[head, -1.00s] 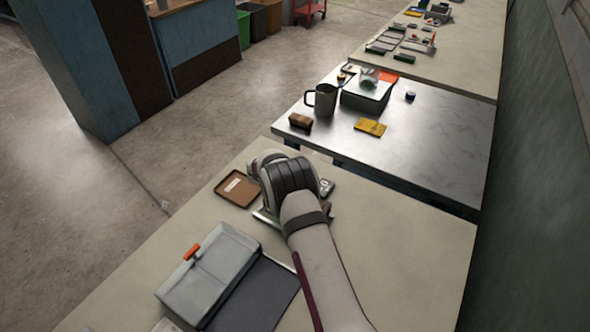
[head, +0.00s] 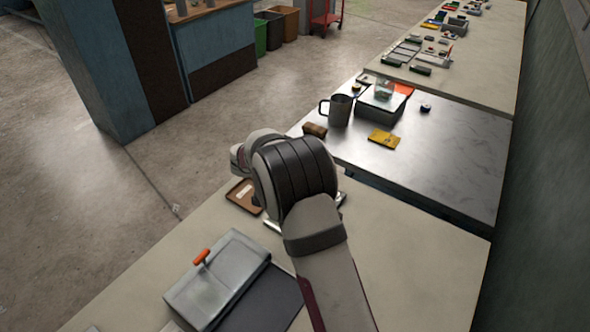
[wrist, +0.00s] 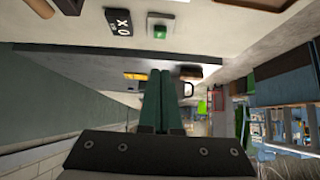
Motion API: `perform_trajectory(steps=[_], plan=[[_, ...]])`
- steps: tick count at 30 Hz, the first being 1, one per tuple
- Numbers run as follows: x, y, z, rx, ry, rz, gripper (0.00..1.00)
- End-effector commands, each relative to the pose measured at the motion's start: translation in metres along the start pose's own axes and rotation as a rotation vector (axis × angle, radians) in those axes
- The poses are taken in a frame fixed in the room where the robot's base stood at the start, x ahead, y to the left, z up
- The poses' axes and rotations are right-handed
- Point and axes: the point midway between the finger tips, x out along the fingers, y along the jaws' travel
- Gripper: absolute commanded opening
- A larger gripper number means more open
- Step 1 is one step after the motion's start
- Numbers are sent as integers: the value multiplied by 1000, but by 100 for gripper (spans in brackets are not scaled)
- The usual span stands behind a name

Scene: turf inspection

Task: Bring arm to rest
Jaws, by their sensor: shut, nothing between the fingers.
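My arm (head: 325,262) rises from the bottom of the head view over the near bench, and its bulky wrist part covers the middle of that bench. My gripper shows in the wrist view (wrist: 164,102), its two dark green fingers side by side and shut with nothing between them. The fingers are clear of the bench and touch nothing that I can see. In the head view the fingers are hidden behind the arm.
On the near bench (head: 420,265) are a grey box with an orange latch (head: 222,278) and a brown tray (head: 243,193), partly hidden by my arm. A metal bench (head: 450,160) beyond holds a mug (head: 338,110) and a yellow packet (head: 384,139). The near bench's right side is clear.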

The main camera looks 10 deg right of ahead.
Motion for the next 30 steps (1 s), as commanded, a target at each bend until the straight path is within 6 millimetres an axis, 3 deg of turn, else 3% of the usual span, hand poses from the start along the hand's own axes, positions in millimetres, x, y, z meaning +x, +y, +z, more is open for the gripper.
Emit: perform_trajectory(steps=[16,19,20,22,24,27,30], plan=[[0,0,0,0,0,0,0],[-12,14,-7,-1,-17,22,0],[-21,27,-12,-4,-33,42,0],[-57,70,-20,-19,-107,100,0],[-104,128,-12,-45,-233,154,0],[-174,199,26,-97,-453,151,0],[-236,246,81,-151,-660,58,0]])
